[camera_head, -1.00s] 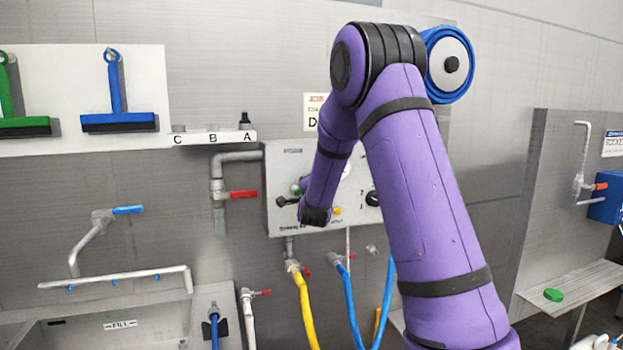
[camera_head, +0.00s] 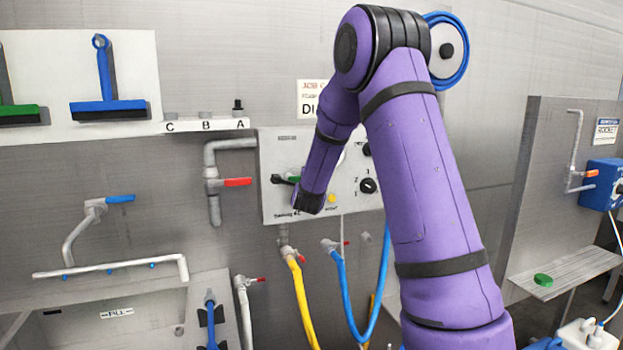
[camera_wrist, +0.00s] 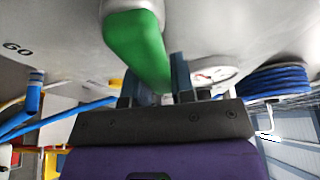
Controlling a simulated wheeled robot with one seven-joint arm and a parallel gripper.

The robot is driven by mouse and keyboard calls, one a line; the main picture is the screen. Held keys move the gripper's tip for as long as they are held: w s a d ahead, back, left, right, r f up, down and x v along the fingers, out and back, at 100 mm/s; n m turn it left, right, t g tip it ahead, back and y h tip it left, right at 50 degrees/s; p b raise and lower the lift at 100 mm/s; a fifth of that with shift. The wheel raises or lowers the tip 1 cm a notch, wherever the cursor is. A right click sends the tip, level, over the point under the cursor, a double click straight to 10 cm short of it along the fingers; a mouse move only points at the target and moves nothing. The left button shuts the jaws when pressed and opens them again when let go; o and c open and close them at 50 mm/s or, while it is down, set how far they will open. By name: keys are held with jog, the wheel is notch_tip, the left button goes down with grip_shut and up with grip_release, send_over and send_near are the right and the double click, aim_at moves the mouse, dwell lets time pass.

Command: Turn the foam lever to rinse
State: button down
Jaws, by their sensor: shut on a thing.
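The green lever (camera_wrist: 140,50) fills the top middle of the wrist view. It hangs from a pale hub on a grey panel, and its free end runs down between the two fingers of my gripper (camera_wrist: 155,82). The fingers are shut on it; the contact itself is partly hidden. In the head view a small green piece of the lever (camera_head: 295,179) shows on the control panel (camera_head: 275,145), just left of my forearm. My gripper's fingers are hard to make out there, and my wrist covers part of the panel.
Black knobs and a white gauge (camera_wrist: 216,73) sit on the panel. A yellow hose (camera_head: 302,300) and a blue hose (camera_head: 350,305) hang below it. A pipe with a red-handled valve (camera_head: 236,182) is left of it. A blue hose reel (camera_wrist: 270,82) lies to the right.

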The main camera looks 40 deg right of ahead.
jog(key=c, duration=1)
grip_release()
jog(key=shift+o, duration=0.2)
jog(key=v, duration=1)
jog(key=shift+s+a, duration=0.25)
jog(key=shift+a, duration=0.05)
